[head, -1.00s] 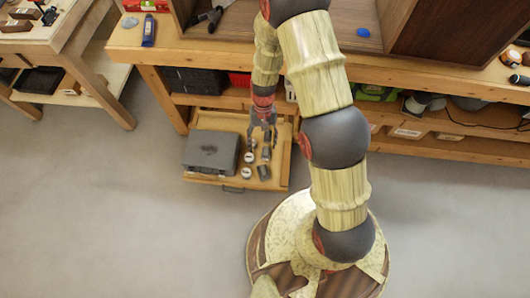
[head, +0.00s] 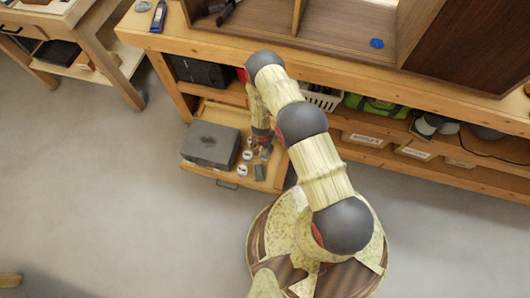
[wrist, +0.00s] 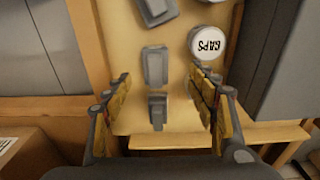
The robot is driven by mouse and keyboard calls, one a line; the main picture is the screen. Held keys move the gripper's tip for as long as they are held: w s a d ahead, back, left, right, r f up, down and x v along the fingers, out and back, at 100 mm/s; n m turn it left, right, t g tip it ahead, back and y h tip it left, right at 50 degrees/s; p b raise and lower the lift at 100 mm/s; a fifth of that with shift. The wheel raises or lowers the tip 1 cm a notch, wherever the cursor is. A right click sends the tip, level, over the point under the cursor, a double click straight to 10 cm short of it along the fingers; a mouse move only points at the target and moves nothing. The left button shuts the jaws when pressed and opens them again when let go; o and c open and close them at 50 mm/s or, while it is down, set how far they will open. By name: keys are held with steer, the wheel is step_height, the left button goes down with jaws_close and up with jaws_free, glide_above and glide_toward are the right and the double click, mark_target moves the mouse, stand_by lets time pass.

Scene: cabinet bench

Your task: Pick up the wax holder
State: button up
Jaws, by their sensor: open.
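The pulled-out wooden drawer (head: 232,181) holds several small items. In the wrist view, a small dark grey upright piece (wrist: 157,112) stands between my fingers, a grey block (wrist: 155,66) lies just beyond it, and another grey piece (wrist: 156,10) is at the top edge. None has a readable label, so I cannot tell for certain which is the wax holder. My gripper (wrist: 162,82) is open, pointing down into the drawer, its fingers either side of the small grey piece without visibly gripping it. In the head view, my arm partly hides the gripper and items.
A round white-lidded tin marked CAPS (wrist: 208,43) sits close to my right finger. A large grey box (head: 211,145) fills the drawer's left part. The bench (head: 460,82) with its shelf overhangs behind. Open floor lies in front.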

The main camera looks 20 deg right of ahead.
mark_target(265, 151)
steer(key=shift+w+d+f, duration=0.1)
steer(key=shift+w+d, duration=0.1)
steer(key=shift+d, duration=0.15)
steer(key=shift+w+d+f+t, duration=0.1)
steer(key=shift+w+f+t, duration=0.1)
steer(key=shift+t, duration=0.1)
steer(key=f+b, duration=0.1)
steer(key=f, duration=0.1)
steer(key=f+b, duration=0.1)
steer(key=f, duration=0.2)
steer(key=d+f+b, duration=0.1)
steer(key=f+b, duration=0.1)
steer(key=shift+w+f, duration=0.15)
steer(key=shift+c, duration=0.7)
steer(key=c, duration=1.1)
steer(key=shift+c, duration=0.7)
